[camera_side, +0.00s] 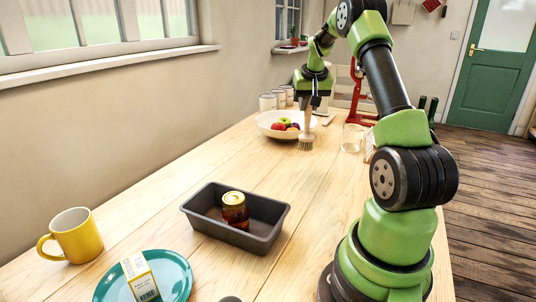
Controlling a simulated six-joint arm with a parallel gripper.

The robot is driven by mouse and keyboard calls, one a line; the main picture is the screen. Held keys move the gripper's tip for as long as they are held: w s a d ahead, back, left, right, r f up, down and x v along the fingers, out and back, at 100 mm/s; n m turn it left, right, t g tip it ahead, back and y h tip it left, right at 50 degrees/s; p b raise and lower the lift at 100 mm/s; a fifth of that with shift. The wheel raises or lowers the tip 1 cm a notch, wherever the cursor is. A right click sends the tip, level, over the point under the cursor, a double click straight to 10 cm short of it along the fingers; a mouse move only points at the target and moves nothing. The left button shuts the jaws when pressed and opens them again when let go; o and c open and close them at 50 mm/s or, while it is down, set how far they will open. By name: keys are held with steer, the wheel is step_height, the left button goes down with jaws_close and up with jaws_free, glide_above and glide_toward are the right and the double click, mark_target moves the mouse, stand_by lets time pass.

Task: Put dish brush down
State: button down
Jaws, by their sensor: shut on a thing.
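The dish brush (307,128) has a pale wooden handle and a bristle head at its lower end. It hangs roughly upright below my gripper (315,102), which is shut on its upper handle. The brush is in front of a white fruit bowl, toward the far part of the wooden table (175,172). I cannot tell whether the bristles touch the tabletop.
A white bowl (264,128) of fruit is just behind the brush, with several canisters (268,102) beyond. A clear glass (352,138) stands to the right. Nearer are a dark loaf tin (205,215) holding a jar (235,212), a yellow mug (77,238) and a teal plate (178,273).

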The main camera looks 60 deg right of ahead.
steer(key=r, duration=0.6)
steer(key=shift+w+a, duration=0.3)
steer(key=w+a+n+t+y, duration=0.15)
steer(key=w+a+n, duration=0.3)
steer(key=a, duration=0.45)
steer(key=w+a+n+y, duration=0.25)
steer(key=a+n, duration=0.25)
steer(key=a, duration=0.4)
steer(key=w+a+n+y, duration=0.1)
steer(key=w+a+n, duration=0.4)
steer(key=a, duration=0.4)
steer(key=s+a+n+g+y, duration=0.1)
steer(key=s+a+n, duration=0.3)
steer(key=a, duration=0.5)
steer(key=s+a+n+g+y, duration=0.15)
steer(key=a+n, duration=0.35)
steer(key=a, duration=0.5)
steer(key=s+a+n+g, duration=0.4)
steer(key=s+a+n, duration=0.95)
steer(key=s, duration=0.45)
step_height(320, 180, down, 15)
steer(key=shift+w+a+f, duration=0.15)
steer(key=shift+w, duration=0.1)
